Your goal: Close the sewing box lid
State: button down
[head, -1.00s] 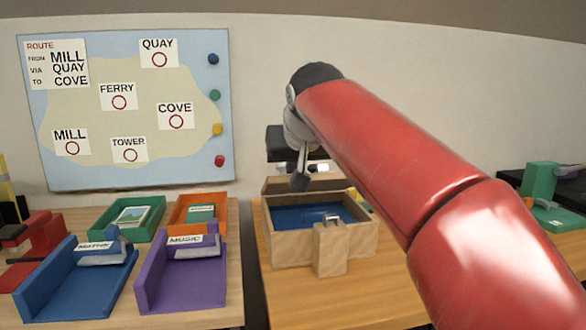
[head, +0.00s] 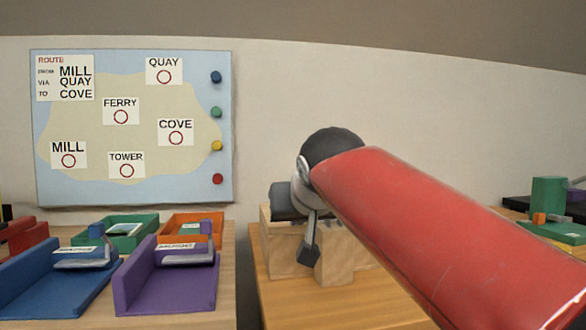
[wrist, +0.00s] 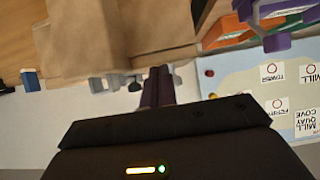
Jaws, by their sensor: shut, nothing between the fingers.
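The wooden sewing box (head: 283,250) stands on the right-hand table in the head view, with a block-like wooden piece (head: 336,262) at its front. My red arm reaches over it and hides much of its top and right side. I cannot tell the lid's angle. My gripper's dark body shows at the box's back left in the head view, its fingertips hidden. In the wrist view, the fingers of my gripper (wrist: 158,72) are together and empty, close to a plain wooden surface of the box (wrist: 110,45). I cannot tell whether they touch it.
A blue tray (head: 60,285) and a purple tray (head: 180,285) stand on the left table, with green (head: 110,240) and orange (head: 170,228) trays behind. A route map board (head: 130,190) hangs on the wall. A green object (head: 548,200) stands far right. The right table's front is clear.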

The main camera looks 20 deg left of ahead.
jog(key=shift+f, duration=0.55)
